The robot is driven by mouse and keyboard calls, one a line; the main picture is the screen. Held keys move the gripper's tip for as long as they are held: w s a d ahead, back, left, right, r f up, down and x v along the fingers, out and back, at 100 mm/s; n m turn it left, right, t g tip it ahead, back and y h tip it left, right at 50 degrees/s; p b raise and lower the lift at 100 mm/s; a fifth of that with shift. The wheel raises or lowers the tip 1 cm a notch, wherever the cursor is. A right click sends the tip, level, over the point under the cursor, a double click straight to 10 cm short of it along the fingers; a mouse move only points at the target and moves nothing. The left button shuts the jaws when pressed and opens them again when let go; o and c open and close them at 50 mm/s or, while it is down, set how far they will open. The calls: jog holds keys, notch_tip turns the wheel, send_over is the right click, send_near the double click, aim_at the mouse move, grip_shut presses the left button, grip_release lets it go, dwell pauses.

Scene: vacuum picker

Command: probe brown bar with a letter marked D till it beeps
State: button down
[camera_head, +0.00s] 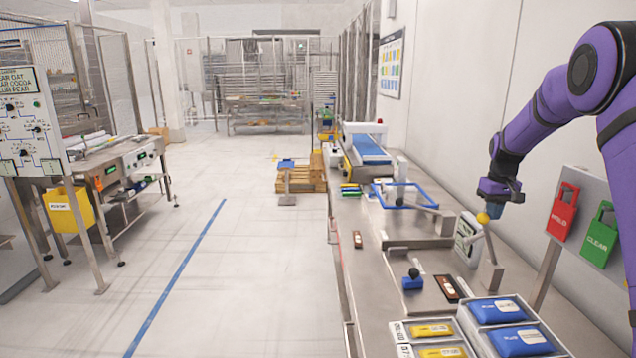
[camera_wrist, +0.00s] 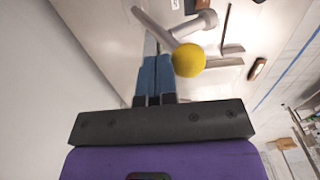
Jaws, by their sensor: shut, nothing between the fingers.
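My gripper (camera_head: 496,208), on the purple arm, is shut and empty above the right side of the steel bench. Its blue fingers (camera_wrist: 153,80) are together in the wrist view. A yellow ball (camera_head: 482,218) on a grey rod is just beside the fingertips; it also shows in the wrist view (camera_wrist: 188,60), and I cannot tell whether they touch. One brown bar (camera_head: 357,239) lies near the bench's left edge and shows in the wrist view (camera_wrist: 257,69). Another brown bar (camera_head: 447,288) lies in a dark holder nearer the front. Any letters on the bars are too small to read.
A white device (camera_head: 467,240) stands behind the rod. A blue block with a black knob (camera_head: 412,279) sits left of the dark holder. Trays of blue packs (camera_head: 497,310) and yellow packs (camera_head: 431,330) fill the front. Red HOLD (camera_head: 563,212) and green CLEAR (camera_head: 600,235) tags hang at right.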

aim_at(480, 215)
jog(key=shift+a+f, duration=0.1)
jog(key=shift+a, duration=0.1)
jog(key=shift+a+f, duration=0.3)
jog(key=shift+a, duration=0.6)
jog(key=shift+a+f, duration=0.45)
jog(key=shift+a, duration=0.45)
jog(key=shift+s+a+f, duration=0.1)
jog(key=shift+a+f, duration=0.35)
jog(key=shift+a, duration=0.1)
jog(key=shift+a+f, duration=0.15)
jog(key=shift+a, duration=0.05)
